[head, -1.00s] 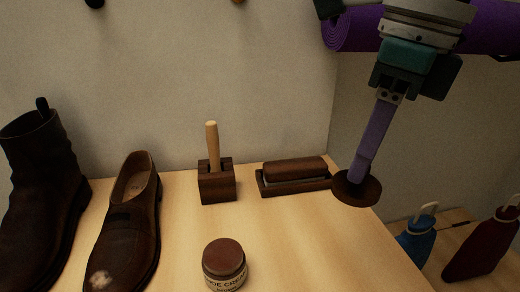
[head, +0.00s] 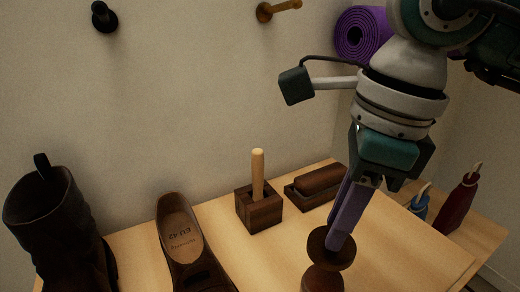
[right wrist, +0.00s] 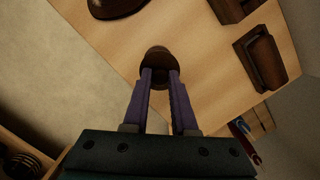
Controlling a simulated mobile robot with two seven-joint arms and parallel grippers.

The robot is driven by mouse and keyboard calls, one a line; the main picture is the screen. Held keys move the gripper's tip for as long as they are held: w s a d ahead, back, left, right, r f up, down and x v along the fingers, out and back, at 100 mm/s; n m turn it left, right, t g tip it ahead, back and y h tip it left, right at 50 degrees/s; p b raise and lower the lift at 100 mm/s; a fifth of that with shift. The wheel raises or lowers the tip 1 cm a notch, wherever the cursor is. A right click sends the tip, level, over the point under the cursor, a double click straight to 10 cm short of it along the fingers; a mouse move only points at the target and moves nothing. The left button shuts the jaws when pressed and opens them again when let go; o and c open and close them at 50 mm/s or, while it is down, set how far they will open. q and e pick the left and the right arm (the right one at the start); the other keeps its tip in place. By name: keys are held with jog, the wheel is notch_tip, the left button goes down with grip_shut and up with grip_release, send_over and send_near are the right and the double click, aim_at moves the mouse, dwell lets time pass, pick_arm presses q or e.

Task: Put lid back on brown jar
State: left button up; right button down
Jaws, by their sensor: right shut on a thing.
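My right gripper (head: 340,240) is shut on a round dark brown lid (head: 322,250), which it holds by its middle, slightly tilted in the picture. The brown jar (head: 322,281) stands on the wooden bench at the bottom edge of the head view, partly cut off. The lid appears just above the jar and overlaps its far edge in the picture; I cannot tell whether they touch. In the right wrist view the lid (right wrist: 157,54) shows at the fingertips (right wrist: 160,78), and the jar is not clearly seen. My left gripper is not in view.
A wooden block with an upright handle (head: 260,212) and a brush in a tray (head: 318,183) stand behind the jar. A brown shoe (head: 181,240) and a dark boot (head: 55,225) are at left. Two bottles (head: 460,203) (head: 420,205) stand at right. The bench right of the jar is clear.

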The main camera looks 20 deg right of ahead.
jog(key=shift+a+f, duration=0.15)
jog(key=shift+a, duration=0.1)
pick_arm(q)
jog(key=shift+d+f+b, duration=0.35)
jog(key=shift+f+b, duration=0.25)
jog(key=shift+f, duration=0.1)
pick_arm(e)
jog(key=shift+s+d+f, duration=0.15)
jog(key=shift+d+f, duration=0.1)
jog(key=shift+f, duration=0.45)
pick_arm(q)
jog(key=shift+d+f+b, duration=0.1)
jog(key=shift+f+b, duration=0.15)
jog(key=shift+b, duration=0.05)
pick_arm(e)
jog(key=shift+f, duration=0.35)
pick_arm(q)
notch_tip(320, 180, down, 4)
jog(key=b, duration=0.3)
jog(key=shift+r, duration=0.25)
pick_arm(e)
notch_tip(320, 180, down, 4)
jog(key=shift+f, duration=0.1)
pick_arm(q)
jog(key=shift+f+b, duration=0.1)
jog(key=shift+b, duration=0.2)
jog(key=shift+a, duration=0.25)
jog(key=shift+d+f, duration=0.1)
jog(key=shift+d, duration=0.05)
